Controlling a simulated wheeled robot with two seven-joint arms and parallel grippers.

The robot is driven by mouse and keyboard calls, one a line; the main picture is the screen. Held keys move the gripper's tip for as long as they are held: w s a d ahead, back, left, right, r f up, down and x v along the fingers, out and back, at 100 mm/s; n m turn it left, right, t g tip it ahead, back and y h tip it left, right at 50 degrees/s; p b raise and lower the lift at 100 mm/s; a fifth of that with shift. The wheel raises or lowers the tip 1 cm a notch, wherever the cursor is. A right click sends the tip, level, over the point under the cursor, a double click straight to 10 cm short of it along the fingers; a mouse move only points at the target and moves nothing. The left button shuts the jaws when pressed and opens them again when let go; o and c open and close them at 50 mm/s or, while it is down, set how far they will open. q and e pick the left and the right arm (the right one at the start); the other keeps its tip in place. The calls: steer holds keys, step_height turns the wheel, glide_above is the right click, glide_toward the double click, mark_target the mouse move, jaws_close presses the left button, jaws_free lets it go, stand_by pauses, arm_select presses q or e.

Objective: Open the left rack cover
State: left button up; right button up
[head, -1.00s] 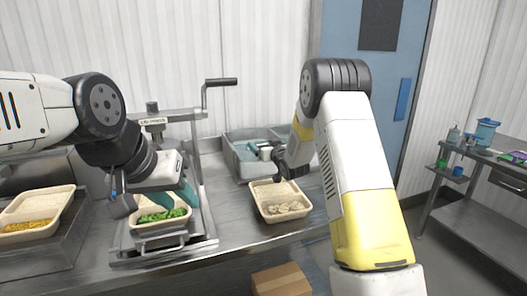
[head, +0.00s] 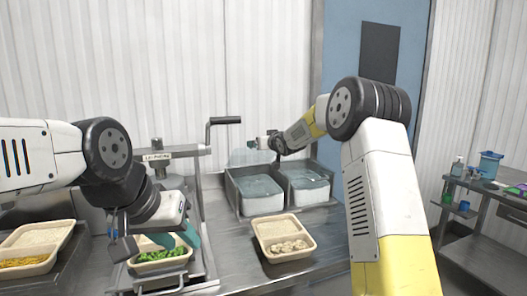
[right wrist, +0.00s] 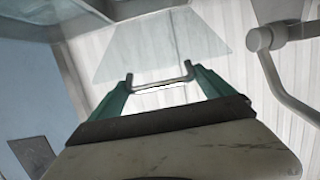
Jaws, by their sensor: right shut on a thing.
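The rack (head: 235,192) stands at the back of the counter with two bins side by side. Its left cover (head: 252,157), a see-through panel, is raised and tilted above the left bin (head: 256,208). My right gripper (head: 270,143) is at the cover's upper edge. In the right wrist view its teal fingers (right wrist: 160,92) are shut on the cover's thin handle bar (right wrist: 160,84), with the clear panel (right wrist: 165,45) beyond. My left gripper (head: 172,238) is over the food tray with green vegetables (head: 160,265); its grip is not clear.
A two-part tray (head: 285,250) stands in front of the rack. Another food tray (head: 35,262) is at the left. A metal press with a crank handle (head: 224,120) rises left of the rack. The right bin (head: 305,188) is beside the left one.

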steer(key=shift+w+r, duration=0.1)
steer(key=shift+r, duration=0.15)
steer(key=o, duration=1.8)
steer(key=shift+c, duration=0.2)
steer(key=v, duration=0.7)
steer(key=shift+s, duration=0.35)
steer(key=shift+s+d, duration=0.1)
steer(key=shift+d, duration=0.05)
